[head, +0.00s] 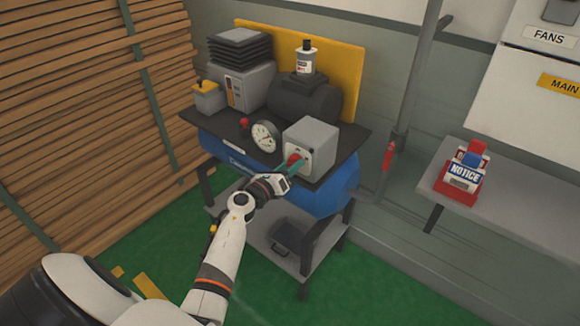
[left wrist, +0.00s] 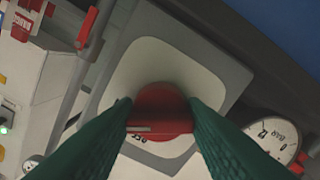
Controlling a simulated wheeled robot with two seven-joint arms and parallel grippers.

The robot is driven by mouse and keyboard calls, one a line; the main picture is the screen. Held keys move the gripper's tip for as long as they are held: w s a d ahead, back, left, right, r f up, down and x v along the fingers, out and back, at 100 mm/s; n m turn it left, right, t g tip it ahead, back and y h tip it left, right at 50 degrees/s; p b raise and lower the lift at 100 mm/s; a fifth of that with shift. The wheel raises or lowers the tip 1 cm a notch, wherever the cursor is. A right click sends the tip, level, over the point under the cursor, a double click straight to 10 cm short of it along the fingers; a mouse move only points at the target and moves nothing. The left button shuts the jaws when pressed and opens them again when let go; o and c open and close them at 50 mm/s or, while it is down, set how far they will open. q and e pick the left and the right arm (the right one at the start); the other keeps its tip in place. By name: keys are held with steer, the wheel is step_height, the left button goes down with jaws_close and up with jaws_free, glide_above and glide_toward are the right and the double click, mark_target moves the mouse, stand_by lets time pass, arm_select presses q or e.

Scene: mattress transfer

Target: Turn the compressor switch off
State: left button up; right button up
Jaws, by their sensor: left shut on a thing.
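The compressor (head: 235,155) has a blue tank under a dark top plate on a grey stand. A grey switch box (head: 312,140) sits at the front right of the plate, with a red rotary switch (head: 294,160) on its front face. In the left wrist view the red switch knob (left wrist: 160,112) stands on a pale plate, between two green fingers. My left gripper (head: 288,167) is shut on the knob. The lettering beside the knob is mostly hidden by the fingers. My right gripper is not in view.
A pressure gauge (head: 264,136) and a small red knob (head: 244,123) are left of the switch box. A bottle (head: 306,58) stands on the motor behind. A red-handled pipe valve (head: 388,157) is between.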

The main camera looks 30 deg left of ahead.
arm_select(q)
steer(key=shift+n+p, duration=2.65)
steer(key=shift+n, duration=3.35)
steer(key=o, duration=1)
steer(key=s+b, duration=0.2)
steer(key=s, duration=1)
steer(key=shift+a, duration=0.45)
